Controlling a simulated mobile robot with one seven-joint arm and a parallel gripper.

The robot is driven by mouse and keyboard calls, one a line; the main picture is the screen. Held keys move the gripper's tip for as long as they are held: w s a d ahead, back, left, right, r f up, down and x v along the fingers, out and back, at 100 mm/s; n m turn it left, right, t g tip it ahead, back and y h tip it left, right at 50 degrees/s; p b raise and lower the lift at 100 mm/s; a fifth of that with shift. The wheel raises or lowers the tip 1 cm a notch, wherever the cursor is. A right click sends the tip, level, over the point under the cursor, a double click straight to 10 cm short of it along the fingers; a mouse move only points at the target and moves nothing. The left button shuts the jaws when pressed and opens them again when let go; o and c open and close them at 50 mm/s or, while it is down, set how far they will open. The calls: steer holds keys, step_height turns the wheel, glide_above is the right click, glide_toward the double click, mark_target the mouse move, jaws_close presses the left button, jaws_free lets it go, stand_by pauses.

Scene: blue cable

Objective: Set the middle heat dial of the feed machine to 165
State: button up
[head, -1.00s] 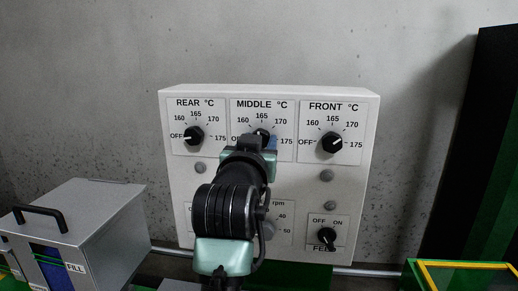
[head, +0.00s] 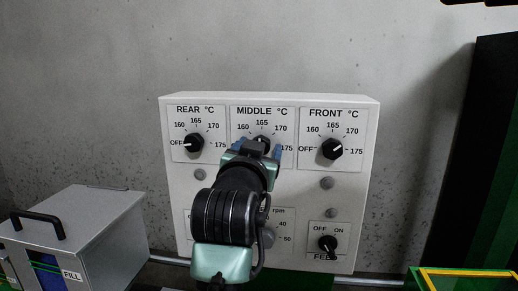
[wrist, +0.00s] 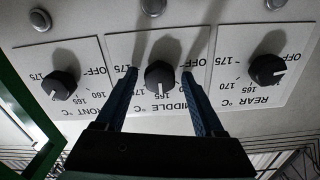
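The white feed machine panel (head: 275,190) stands against the wall. Its middle dial (wrist: 160,76) is a black knob, mostly hidden behind my gripper in the head view. In the wrist view, where the panel appears upside down, the dial's white mark points straight down, towards the 165 position by the MIDDLE °C label. My gripper (wrist: 162,88) is open. One blue finger stands on each side of the knob, with a visible gap on both sides. The fingers also show in the head view (head: 259,150) in front of the middle dial.
The rear dial (head: 194,143) points to OFF. The front dial (head: 331,149) points up and right, around 170. Below are the feed switch (head: 327,243) and an rpm dial (head: 267,236), partly hidden by my arm. A grey box (head: 85,232) stands at left.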

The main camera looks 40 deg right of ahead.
steer(key=shift+o, duration=0.2)
steer(key=b+v, duration=0.3)
steer(key=v, duration=1)
